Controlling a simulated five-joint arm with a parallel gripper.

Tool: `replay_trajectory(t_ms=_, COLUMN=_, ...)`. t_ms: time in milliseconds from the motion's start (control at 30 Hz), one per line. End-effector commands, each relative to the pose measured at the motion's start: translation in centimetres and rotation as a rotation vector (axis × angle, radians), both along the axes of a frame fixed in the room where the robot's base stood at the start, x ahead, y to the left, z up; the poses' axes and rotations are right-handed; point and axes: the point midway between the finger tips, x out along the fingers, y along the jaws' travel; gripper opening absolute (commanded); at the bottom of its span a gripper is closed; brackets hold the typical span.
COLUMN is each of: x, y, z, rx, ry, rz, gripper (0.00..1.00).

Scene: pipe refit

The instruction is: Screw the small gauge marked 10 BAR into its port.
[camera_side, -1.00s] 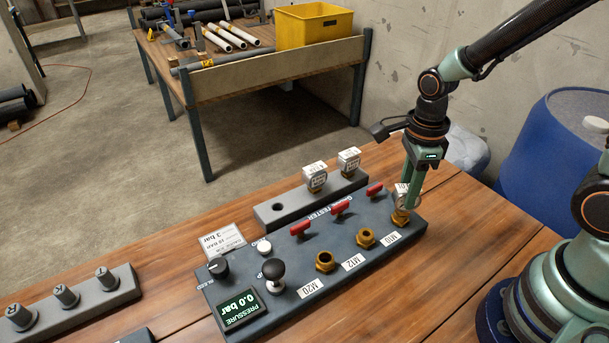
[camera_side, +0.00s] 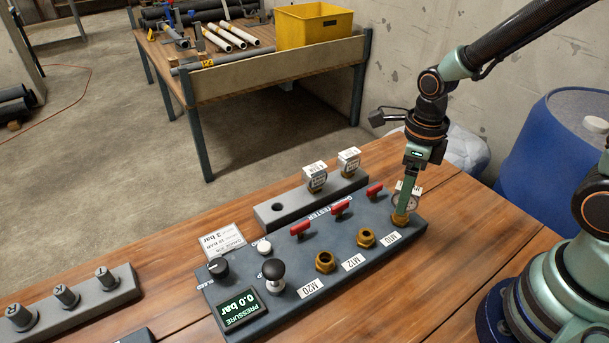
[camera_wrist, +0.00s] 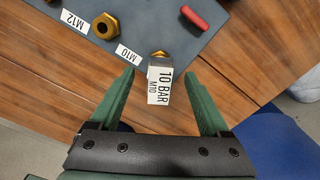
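The small gauge, with a white tag reading 10 BAR M10 (camera_wrist: 160,86), stands upright at the brass M10 port at the right end of the dark test panel. In the side view the gauge (camera_side: 403,203) is partly hidden by my gripper. I cannot tell how deep its thread sits. My gripper (camera_wrist: 160,72) is open, with one green finger on each side of the gauge and a visible gap to both. In the side view my gripper (camera_side: 408,192) points down over the port.
The panel's M12 port (camera_side: 365,238) and M20 port (camera_side: 325,261) are empty. Red valve handles (camera_side: 340,208) stand close behind the ports. Two other gauges (camera_side: 316,177) sit in a grey rack (camera_side: 290,204) with one empty hole. The display (camera_side: 240,308) reads 0.0 bar.

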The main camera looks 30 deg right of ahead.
Motion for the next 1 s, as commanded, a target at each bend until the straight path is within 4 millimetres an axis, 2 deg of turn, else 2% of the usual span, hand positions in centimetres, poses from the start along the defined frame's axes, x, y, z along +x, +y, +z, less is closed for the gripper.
replay_trajectory(t_ms=267, x=-0.1, y=0.0, z=0.2, rx=-0.001, ry=0.003, rz=0.0, gripper=0.8)
replay_trajectory(t_ms=1000, x=-0.1, y=0.0, z=3.9, rx=0.0, ry=0.002, rz=0.0, gripper=0.8)
